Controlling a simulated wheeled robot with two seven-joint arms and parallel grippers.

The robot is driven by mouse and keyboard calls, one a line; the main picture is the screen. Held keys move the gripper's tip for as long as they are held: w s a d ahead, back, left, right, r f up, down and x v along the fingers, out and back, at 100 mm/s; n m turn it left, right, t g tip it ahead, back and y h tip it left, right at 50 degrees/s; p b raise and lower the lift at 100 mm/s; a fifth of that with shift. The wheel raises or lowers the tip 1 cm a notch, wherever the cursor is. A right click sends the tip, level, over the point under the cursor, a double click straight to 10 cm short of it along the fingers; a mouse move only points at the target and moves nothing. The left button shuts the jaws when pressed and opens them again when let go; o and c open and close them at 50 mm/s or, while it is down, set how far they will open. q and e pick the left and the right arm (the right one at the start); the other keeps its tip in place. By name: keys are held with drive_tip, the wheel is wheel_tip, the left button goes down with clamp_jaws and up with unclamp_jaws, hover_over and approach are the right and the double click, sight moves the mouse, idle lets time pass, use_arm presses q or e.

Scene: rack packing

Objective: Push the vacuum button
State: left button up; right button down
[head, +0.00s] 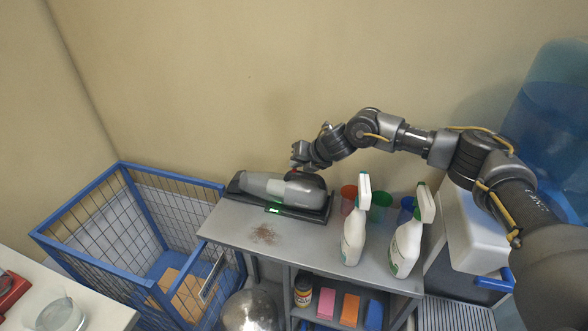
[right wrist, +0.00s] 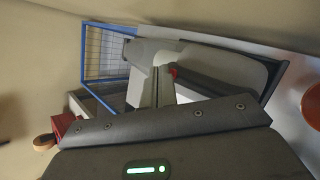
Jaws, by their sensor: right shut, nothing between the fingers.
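The handheld vacuum (head: 262,187), grey with a dark right end, lies on its black base (head: 325,213) on the grey table. My right gripper (head: 298,162) is shut and empty, just above the vacuum's dark right end. In the right wrist view the vacuum (right wrist: 245,68) lies beyond the fingers. A small red button (right wrist: 173,73) shows on it, right beside the fingertips. I cannot tell whether the fingers touch the button. My left gripper is not in view.
Two white spray bottles (head: 354,230) and red, green and blue cups (head: 380,205) stand right of the vacuum. A brown spill (head: 264,234) lies on the table (head: 300,243) in front. A blue wire cage (head: 130,270) stands at the left.

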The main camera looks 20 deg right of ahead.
sight(296, 172)
drive_tip(key=shift+r, duration=0.4)
drive_tip(key=shift+r, duration=0.1)
wheel_tip(296, 172, up, 6)
drive_tip(key=p, duration=0.4)
drive_tip(key=shift+a, duration=0.1)
idle(0.4)
